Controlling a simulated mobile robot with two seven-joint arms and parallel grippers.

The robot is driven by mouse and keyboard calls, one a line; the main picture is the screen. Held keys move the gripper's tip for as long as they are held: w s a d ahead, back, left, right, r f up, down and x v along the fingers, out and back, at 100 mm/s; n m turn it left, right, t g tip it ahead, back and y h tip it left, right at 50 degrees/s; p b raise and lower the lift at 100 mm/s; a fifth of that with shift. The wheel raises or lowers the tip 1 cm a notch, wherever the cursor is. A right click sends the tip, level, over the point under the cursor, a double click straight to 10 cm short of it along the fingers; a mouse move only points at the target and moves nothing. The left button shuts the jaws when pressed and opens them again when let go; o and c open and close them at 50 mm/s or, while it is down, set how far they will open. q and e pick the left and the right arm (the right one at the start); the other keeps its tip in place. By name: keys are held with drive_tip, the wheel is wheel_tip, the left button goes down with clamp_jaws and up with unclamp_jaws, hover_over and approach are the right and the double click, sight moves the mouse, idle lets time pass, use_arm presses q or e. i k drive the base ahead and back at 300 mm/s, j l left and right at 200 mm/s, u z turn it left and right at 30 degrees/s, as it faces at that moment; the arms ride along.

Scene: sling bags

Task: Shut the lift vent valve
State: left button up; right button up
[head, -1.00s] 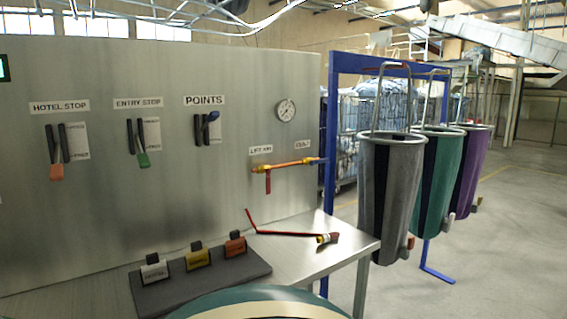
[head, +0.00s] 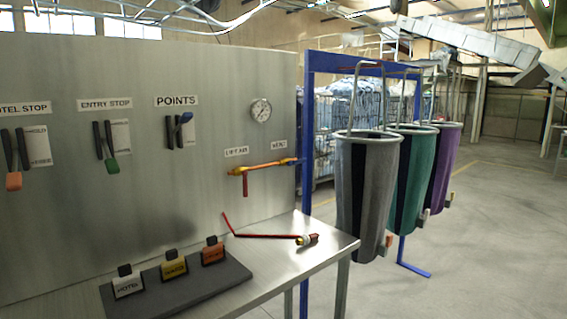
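An orange-red pipe (head: 268,167) runs along the steel panel under the labels LIFT AIR (head: 237,152) and VENT (head: 279,145). A yellow fitting with a red lever (head: 246,186) sits at its left end, and the lever hangs straight down. Under the VENT label, the right end of the pipe has a small blue part (head: 291,160) near the blue frame; it is too small to tell how that valve is set. A round white gauge (head: 261,109) is above the pipe. Neither of my grippers is in view.
Grey (head: 368,190), green and purple bags hang from a blue frame (head: 306,130). Floor at right is clear.

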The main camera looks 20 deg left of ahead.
sight(289, 163)
drive_tip(key=i+j+u, duration=0.25)
drive_tip(key=i, duration=0.2)
drive_tip(key=i+j+u, duration=0.1)
drive_tip(key=i+u, duration=0.15)
drive_tip(key=i, duration=0.2)
drive_tip(key=i+l+u, duration=0.15)
drive_tip(key=l+u, duration=0.7)
drive_tip(key=i+j, duration=0.05)
